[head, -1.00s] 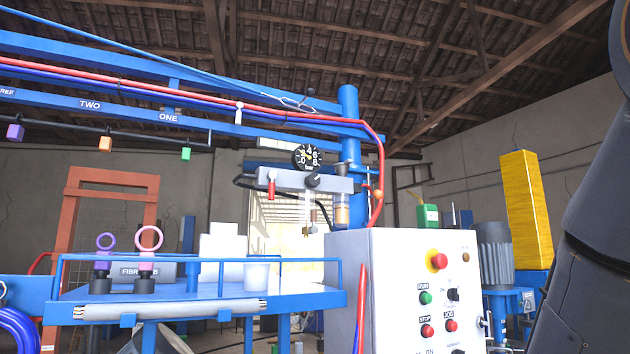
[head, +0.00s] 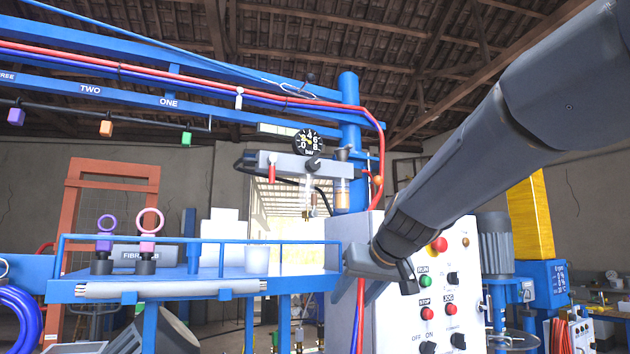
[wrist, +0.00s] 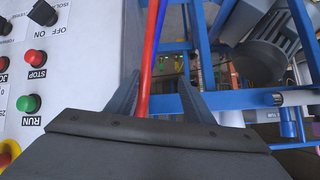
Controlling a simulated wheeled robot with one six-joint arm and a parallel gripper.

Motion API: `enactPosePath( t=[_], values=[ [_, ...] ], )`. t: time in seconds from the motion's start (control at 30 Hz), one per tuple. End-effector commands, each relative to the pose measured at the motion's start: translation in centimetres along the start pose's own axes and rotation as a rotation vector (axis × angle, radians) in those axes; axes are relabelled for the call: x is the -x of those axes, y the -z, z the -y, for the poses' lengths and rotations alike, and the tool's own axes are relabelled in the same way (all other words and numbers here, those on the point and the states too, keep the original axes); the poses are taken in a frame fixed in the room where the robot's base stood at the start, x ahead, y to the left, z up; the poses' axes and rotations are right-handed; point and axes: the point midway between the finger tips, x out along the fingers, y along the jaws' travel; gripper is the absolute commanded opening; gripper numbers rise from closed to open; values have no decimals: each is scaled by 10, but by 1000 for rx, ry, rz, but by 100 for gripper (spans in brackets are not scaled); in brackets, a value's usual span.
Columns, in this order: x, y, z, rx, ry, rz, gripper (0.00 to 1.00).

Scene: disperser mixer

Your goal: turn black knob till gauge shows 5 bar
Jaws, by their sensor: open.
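The black pressure gauge (head: 308,142), marked in bar, stands on top of the grey air unit at the blue post. Its needle is too small to read surely. The black knob (head: 313,165) sits on the front of the grey air unit (head: 285,163), just below the gauge. My gripper (head: 370,287) is in front of the white control box, below and to the right of the knob, and apart from it. In the wrist view my gripper (wrist: 160,100) has its two fingers spread, with red and blue hoses showing beyond the gap. The knob is not in the wrist view.
The white control box (head: 345,235) carries a red emergency button (head: 438,244) and several other buttons and switches beside my arm. A red hose (head: 378,150) runs down the blue post (head: 350,110). A railed blue table (head: 200,278) stands left.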

Motion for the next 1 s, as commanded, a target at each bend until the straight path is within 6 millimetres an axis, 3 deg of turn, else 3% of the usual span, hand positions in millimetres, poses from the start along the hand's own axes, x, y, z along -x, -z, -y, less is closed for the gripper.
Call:
enactPosePath(
  t=[0.03,0.13,0.2,0.3,0.4,0.5,0.63,1.0],
  values=[
    [13,40,16,24,29,-74,48],
    [49,112,51,73,90,-217,48],
    [76,159,63,98,107,-339,48],
    [115,210,81,127,129,-476,48],
    [148,242,94,146,145,-571,48],
    [167,259,101,156,152,-624,48],
    [172,269,105,160,155,-645,48],
    [132,299,115,160,155,-641,48]
  ],
)
